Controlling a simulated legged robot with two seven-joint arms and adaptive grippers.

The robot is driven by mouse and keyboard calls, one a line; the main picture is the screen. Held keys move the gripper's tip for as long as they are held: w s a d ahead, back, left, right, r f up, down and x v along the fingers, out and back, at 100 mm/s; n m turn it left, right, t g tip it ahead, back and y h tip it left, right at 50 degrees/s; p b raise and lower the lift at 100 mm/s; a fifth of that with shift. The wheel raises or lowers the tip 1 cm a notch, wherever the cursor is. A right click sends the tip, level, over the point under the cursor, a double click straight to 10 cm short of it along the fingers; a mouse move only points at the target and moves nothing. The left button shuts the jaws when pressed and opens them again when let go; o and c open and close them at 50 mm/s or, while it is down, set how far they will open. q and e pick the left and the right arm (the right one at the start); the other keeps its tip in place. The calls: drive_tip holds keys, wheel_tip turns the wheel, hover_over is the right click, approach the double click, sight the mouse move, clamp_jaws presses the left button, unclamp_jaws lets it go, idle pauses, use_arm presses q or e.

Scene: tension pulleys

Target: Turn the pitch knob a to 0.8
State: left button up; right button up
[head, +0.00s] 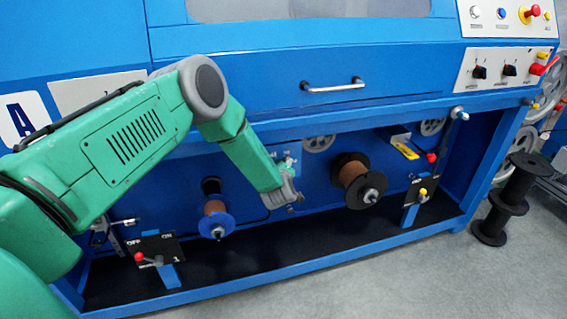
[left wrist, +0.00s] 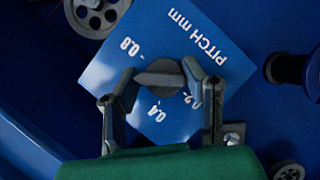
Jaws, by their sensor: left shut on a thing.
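The pitch knob a (left wrist: 161,77) is a grey knob on a blue plate (left wrist: 205,35) marked "PITCH mm", with 0.8, 0.4 and 0.2 around it. The plate appears upside down in the left wrist view. The knob's tapered end points left in that view, between the 0.8 and 0.4 marks. My left gripper (left wrist: 160,80) is shut on the knob, one finger on each side. In the head view my left gripper (head: 288,199) is at the machine's recessed blue panel, and it hides the knob there. My right gripper is not in view.
A spool with a blue flange (head: 216,218) is left of my left gripper, and a black-flanged spool (head: 352,172) is to its right. An OFF/ON switch plate (head: 155,250) stands lower left. The machine's handle (head: 333,86) juts out above. Grey pulleys (left wrist: 97,12) flank the plate.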

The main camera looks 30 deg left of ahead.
use_arm(q)
drive_tip(key=shift+s+a+f+m+g+y+p, duration=0.1)
drive_tip(key=shift+s+f+m+g+y+p, duration=0.1)
drive_tip(key=shift+m+g+p, duration=0.3)
drive_tip(key=shift+s+f+m+g+y+p, duration=0.1)
drive_tip(key=shift+f+m+g+y+p, duration=0.1)
drive_tip(key=shift+m+g, duration=0.35)
drive_tip(key=shift+w+m+g+y, duration=0.1)
drive_tip(key=shift+m+g+y, duration=0.45)
drive_tip(key=shift+m, duration=0.4)
drive_tip(key=shift+m+g, duration=0.4)
drive_tip(key=shift+y, duration=0.25)
drive_tip(key=o, duration=1)
drive_tip(key=shift+a+r, duration=0.1)
drive_tip(key=shift+r, duration=0.05)
drive_tip(key=shift+w+r, duration=0.1)
drive_tip(key=shift+w, duration=0.05)
